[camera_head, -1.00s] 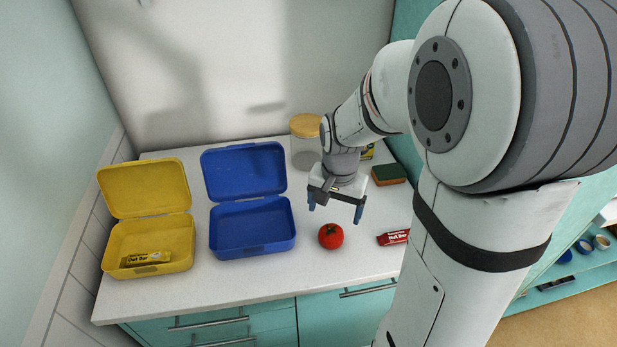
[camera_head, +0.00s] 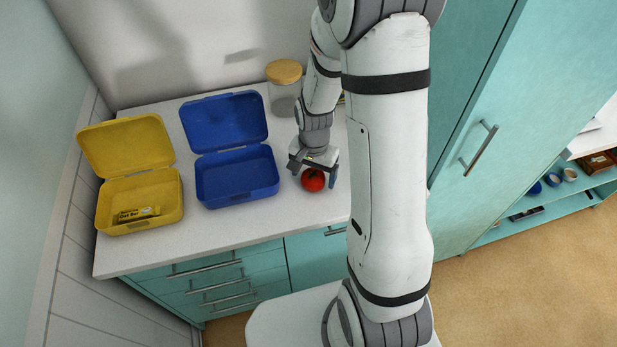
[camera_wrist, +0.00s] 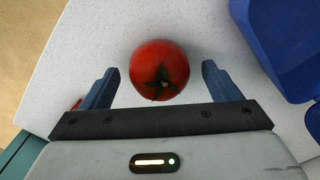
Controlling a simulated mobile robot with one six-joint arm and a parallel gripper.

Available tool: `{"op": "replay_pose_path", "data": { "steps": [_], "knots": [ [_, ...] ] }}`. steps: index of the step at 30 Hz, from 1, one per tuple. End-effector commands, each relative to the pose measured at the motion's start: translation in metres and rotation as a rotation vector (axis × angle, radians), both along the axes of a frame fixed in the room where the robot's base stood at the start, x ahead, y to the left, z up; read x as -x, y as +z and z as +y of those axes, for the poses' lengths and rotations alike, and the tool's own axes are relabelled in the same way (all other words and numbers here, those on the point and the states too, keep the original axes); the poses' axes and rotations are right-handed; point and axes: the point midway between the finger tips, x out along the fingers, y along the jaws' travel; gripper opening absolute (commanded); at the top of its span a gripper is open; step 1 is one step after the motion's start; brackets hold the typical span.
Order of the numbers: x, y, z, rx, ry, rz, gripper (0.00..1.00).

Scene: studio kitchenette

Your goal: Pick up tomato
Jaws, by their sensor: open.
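The tomato (camera_head: 313,180) is round and red with a green stem and sits on the white counter, right of the blue lunch box. In the wrist view the tomato (camera_wrist: 159,71) lies between and slightly beyond the fingertips, with a gap on each side. My gripper (camera_head: 315,176) is open and just above and behind the tomato in the head view. Its two blue fingers also show in the wrist view (camera_wrist: 160,78), spread wide and empty. Whether the fingertips are level with the tomato is hard to tell.
An open blue lunch box (camera_head: 237,178) stands left of the tomato, empty. An open yellow lunch box (camera_head: 140,205) further left holds an oat bar (camera_head: 136,215). A jar with a wooden lid (camera_head: 284,73) stands behind. The counter's front edge is close to the tomato.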

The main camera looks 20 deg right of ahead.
Motion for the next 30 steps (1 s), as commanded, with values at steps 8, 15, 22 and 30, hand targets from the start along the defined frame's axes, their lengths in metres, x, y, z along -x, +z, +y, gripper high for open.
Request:
{"op": "replay_pose_path", "data": {
  "steps": [8, 15, 22, 30],
  "knots": [
    [0.0001, -0.0033, 0.0005, 0.0, 0.001, 0.0, 0.83],
    [0.0001, -0.0031, 0.0007, 0.0, 0.002, 0.0, 0.65],
    [0.0001, -0.003, 0.001, 0.0, 0.003, 0.0, 0.46],
    [0.0, -0.0028, 0.0013, 0.001, 0.003, -0.001, 0.33]
  ]
}}
